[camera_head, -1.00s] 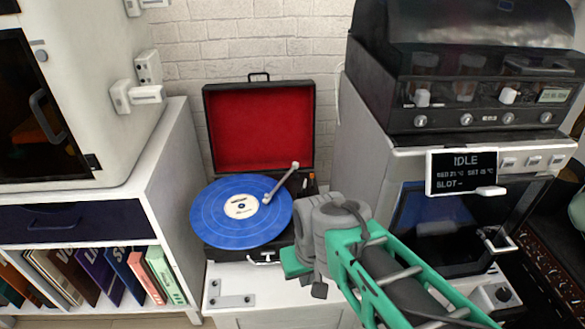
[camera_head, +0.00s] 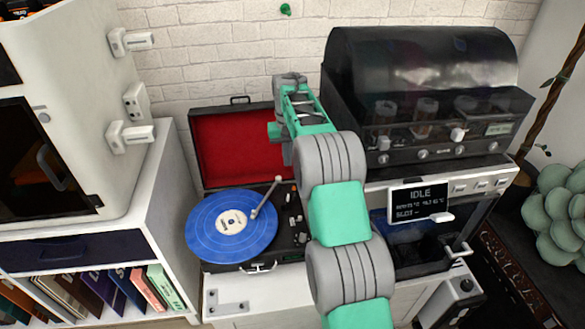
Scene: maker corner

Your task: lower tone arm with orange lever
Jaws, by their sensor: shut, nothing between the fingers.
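The record player (camera_head: 215,262) is a black case with its red-lined lid (camera_head: 230,150) open. A blue record (camera_head: 208,228) lies on it. The pale tone arm (camera_head: 266,197) reaches from the back right over the record's right part; whether its tip touches the record cannot be told. Small controls (camera_head: 298,218) sit on the right of the deck, partly beside my arm. I cannot make out the orange lever clearly. My gripper (camera_head: 287,157) is shut and empty, in front of the lid's right side and above the deck's back right corner; my forearm hides part of it.
A black-hooded machine (camera_head: 420,75) stands close on the right, above a unit with an IDLE display (camera_head: 419,203). A white cabinet (camera_head: 75,150) and a record shelf (camera_head: 160,195) stand left. The white top in front of the player has a metal plate (camera_head: 228,308).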

